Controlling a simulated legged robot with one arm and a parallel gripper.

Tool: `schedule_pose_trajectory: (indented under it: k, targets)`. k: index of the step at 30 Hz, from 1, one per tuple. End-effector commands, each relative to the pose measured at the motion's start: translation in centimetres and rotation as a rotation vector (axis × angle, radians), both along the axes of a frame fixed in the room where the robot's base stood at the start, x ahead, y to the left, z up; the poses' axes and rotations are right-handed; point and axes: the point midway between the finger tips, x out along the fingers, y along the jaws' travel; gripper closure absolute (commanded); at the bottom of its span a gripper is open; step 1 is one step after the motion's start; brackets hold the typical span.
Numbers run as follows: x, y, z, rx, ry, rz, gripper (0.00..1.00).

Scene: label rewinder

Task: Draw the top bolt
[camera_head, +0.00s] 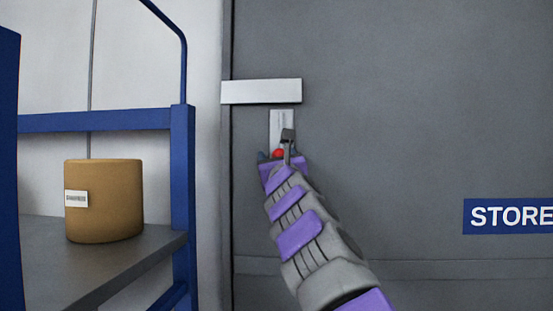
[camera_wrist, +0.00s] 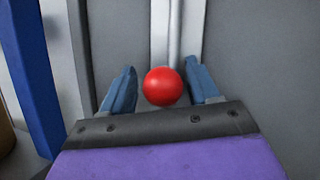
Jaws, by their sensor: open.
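The top bolt is mounted on a grey door (camera_head: 400,120). Its pale vertical plate (camera_head: 281,118) lies just below a light horizontal bar. A red ball knob (camera_head: 278,153) is at its lower end, partly hidden by my arm in the head view. In the wrist view the red knob (camera_wrist: 163,86) sits between the two blue fingers of my gripper (camera_wrist: 160,90), with a visible gap on each side. My gripper is open around the knob. A pale vertical rod or plate (camera_wrist: 170,30) runs up behind the knob.
A blue-framed shelf (camera_head: 183,200) stands left of the door, carrying a brown drum (camera_head: 105,205) with a white label. The light horizontal bar (camera_head: 262,91) is above the bolt. A blue STORE sign (camera_head: 508,216) is on the door's right. The door face between is clear.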

Motion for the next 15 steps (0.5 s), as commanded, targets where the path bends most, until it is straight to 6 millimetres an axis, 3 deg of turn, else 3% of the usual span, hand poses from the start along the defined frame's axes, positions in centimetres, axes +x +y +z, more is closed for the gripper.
schedule_pose_trajectory:
  k: [8,15]
  targets:
    - [-0.8,-0.3,-0.4,0.004,-0.002,0.003,0.40]
    - [-3.0,-0.9,-1.6,0.004,-0.003,0.003,0.40]
